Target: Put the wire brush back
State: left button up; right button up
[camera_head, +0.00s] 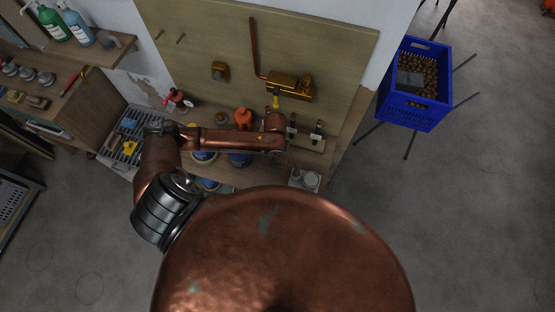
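My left arm reaches in from the left and lies across the workbench (215,172) in front of the board. Its wrist end, at the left gripper (290,133), is near the right part of the bench. The fingers are too small and too hidden by the wrist to tell whether they are open or hold anything. I cannot make out the wire brush for certain. A small brown brush-like thing (38,102) lies on the left shelf. My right gripper is not in view.
A board (215,40) behind the bench carries a brass fixture (290,86) with a copper pipe. An orange bottle (243,118) and blue round things stand by my arm. A grey slatted tray (108,152) is left.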

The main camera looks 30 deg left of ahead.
pick_arm(q)
jog(key=shift+w+f, duration=0.95)
jog(key=shift+f, duration=0.15)
notch_tip(320, 180, down, 3)
jog(key=shift+w+f, duration=0.15)
jog(key=shift+f, duration=0.05)
jog(key=o, duration=1)
notch_tip(320, 180, up, 12)
jog(key=shift+r, duration=0.1)
